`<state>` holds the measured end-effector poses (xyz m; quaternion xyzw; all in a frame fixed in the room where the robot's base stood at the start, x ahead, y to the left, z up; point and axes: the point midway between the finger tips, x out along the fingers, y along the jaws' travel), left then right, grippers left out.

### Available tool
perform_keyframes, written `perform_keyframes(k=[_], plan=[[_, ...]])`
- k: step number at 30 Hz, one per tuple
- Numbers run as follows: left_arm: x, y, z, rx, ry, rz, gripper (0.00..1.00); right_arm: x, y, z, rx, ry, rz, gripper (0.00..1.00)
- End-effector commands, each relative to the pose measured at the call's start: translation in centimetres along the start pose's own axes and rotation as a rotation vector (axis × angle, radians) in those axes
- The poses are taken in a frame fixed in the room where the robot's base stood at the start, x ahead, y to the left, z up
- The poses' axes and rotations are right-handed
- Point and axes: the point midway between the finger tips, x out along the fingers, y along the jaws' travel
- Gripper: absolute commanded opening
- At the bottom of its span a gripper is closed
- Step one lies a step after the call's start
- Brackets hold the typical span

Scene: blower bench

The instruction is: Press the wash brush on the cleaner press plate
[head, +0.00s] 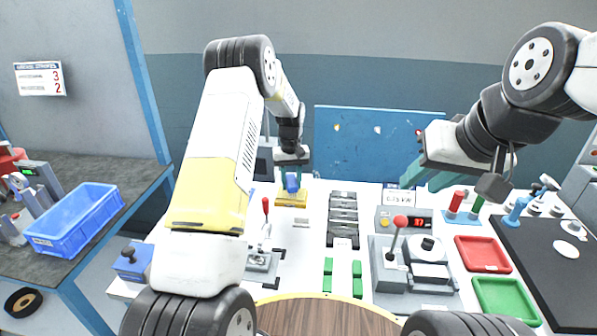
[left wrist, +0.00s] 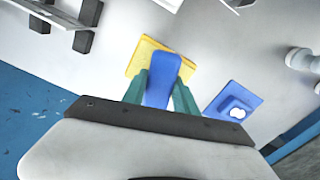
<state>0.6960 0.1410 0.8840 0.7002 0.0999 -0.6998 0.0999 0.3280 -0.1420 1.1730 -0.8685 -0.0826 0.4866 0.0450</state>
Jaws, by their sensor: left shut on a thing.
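My left gripper (head: 291,178) is shut on a blue block-like thing, which I take for the wash brush (head: 292,183). In the left wrist view the brush (left wrist: 163,80) stands between the two green fingers. A yellow plate (head: 292,199), which looks like the cleaner press plate, lies directly under the brush. It also shows behind the brush in the left wrist view (left wrist: 141,56). I cannot tell whether brush and plate touch. My right gripper (head: 428,178) hangs over the back right of the bench, with its green fingers apart and nothing visible between them.
A blue plate (left wrist: 234,103) lies beside the yellow one. A red-knobbed lever (head: 265,208), a dark slotted rack (head: 343,220) and a grey lever machine (head: 410,265) stand nearby. Red (head: 483,254) and green (head: 505,300) trays lie at right; a blue crate (head: 75,220) is at left.

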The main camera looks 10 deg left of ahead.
Motion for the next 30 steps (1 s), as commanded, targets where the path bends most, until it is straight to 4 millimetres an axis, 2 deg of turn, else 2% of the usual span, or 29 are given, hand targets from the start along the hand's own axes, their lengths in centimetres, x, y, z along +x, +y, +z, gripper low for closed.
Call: perform_keyframes(k=[30], plan=[[0.58, 0.01, 0.01, 0.0, -0.001, 0.0, 0.02, 0.0, 0.0, 0.0, 0.0, 0.0, 0.0, 0.36]])
